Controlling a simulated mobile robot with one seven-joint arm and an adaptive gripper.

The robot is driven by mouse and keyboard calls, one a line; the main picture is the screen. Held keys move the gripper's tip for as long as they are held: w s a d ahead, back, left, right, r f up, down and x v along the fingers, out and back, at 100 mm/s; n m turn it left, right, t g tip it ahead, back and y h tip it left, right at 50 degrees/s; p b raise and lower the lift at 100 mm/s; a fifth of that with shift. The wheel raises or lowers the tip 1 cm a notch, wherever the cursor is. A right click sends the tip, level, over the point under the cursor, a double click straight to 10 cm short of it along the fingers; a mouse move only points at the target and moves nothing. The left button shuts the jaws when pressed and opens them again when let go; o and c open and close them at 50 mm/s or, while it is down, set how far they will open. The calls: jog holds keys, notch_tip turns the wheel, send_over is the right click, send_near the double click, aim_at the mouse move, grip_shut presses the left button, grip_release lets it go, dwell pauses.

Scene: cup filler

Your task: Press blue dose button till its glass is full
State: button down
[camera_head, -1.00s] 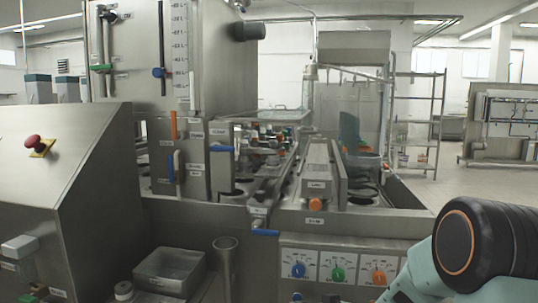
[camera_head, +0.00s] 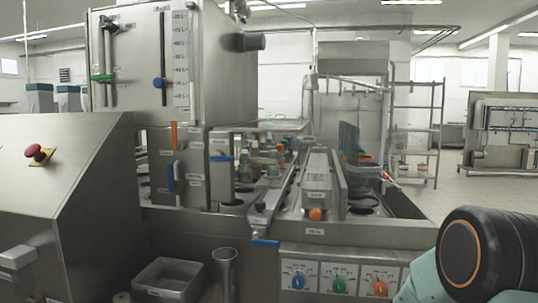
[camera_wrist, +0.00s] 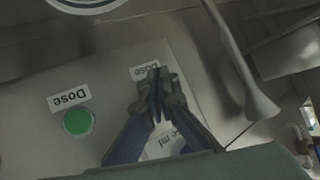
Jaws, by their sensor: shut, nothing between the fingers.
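In the wrist view my gripper (camera_wrist: 157,76) is shut and empty, its fingertips over a panel beside a partly covered Dose label (camera_wrist: 145,71). A green dose button (camera_wrist: 78,122) with its own Dose label (camera_wrist: 70,97) lies to the left. I cannot see the blue dose button; the fingers cover the panel there, and I cannot tell whether they touch it. I cannot make out the glass.
A flared steel funnel (camera_head: 226,265) stands left of the dials; it also shows in the wrist view (camera_wrist: 262,104). A steel tray (camera_head: 168,278) is further left. A blue-handled valve (camera_head: 264,242) juts out above the dials. A sloped cabinet (camera_head: 70,200) fills the left side.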

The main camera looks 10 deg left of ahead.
jog(key=s, duration=0.5)
jog(key=shift+s+b, duration=0.25)
jog(key=shift+b, duration=0.05)
